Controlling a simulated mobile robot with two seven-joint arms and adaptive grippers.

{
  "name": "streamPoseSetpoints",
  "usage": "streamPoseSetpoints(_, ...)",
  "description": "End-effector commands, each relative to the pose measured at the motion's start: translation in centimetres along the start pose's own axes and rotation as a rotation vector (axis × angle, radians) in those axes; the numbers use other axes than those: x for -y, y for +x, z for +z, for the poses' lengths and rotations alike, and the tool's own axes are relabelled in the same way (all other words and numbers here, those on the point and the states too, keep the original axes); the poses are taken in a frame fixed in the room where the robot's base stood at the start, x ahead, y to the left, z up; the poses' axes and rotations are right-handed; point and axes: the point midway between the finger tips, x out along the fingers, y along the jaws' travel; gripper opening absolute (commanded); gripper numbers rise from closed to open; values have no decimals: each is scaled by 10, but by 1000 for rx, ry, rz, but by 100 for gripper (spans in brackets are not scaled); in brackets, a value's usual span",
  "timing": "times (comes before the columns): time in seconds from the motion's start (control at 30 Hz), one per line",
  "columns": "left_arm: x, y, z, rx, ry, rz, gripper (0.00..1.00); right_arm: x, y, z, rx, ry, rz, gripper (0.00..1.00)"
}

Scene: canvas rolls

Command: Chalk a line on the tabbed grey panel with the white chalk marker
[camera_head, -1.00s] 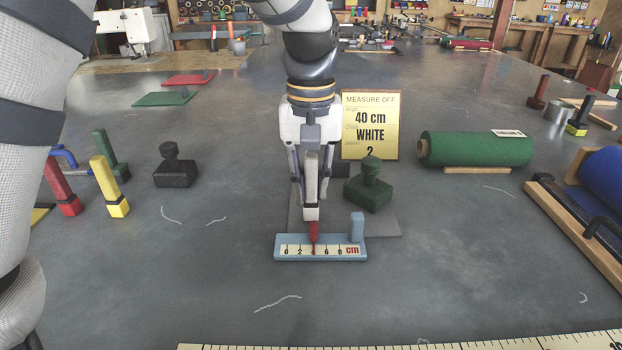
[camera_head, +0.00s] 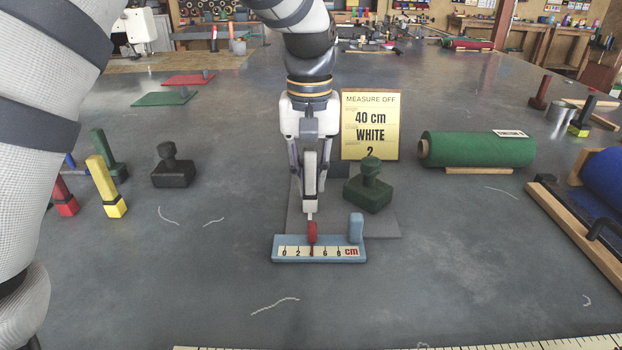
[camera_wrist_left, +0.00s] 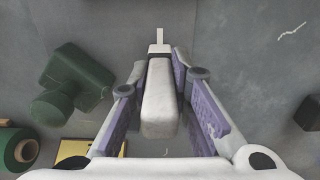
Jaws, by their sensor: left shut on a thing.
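My left gripper (camera_head: 311,195) points down over the grey panel (camera_head: 385,226) and is shut on the white chalk marker. The marker (camera_wrist_left: 159,105) shows between the fingers in the left wrist view, with its narrow white tip pointing up the picture. In the head view the marker's lower end is just behind a red pointer (camera_head: 312,233) on a light blue scale (camera_head: 320,257). I cannot tell whether the tip touches the panel. The panel lies flat, partly hidden by the gripper, scale and green stamp; its tab is not clear. My right gripper is not in view.
A dark green stamp (camera_head: 368,190) stands close right of the gripper, before a yellow sign (camera_head: 370,125). A green roll (camera_head: 478,149) lies farther right. A black stamp (camera_head: 172,168) and coloured blocks stand left. The front middle is mostly clear.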

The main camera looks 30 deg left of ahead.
Motion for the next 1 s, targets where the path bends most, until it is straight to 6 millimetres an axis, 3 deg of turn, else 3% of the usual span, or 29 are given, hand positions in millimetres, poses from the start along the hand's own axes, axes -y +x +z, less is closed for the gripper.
streamPoseSetpoints(0.23,0,1,-1,0,0,-1,0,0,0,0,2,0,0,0)
streamPoseSetpoints(0.53,0,4,-28,3,0,-3,0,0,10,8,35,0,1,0)
streamPoseSetpoints(1.0,0,4,-37,2,-1,-2,0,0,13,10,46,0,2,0)
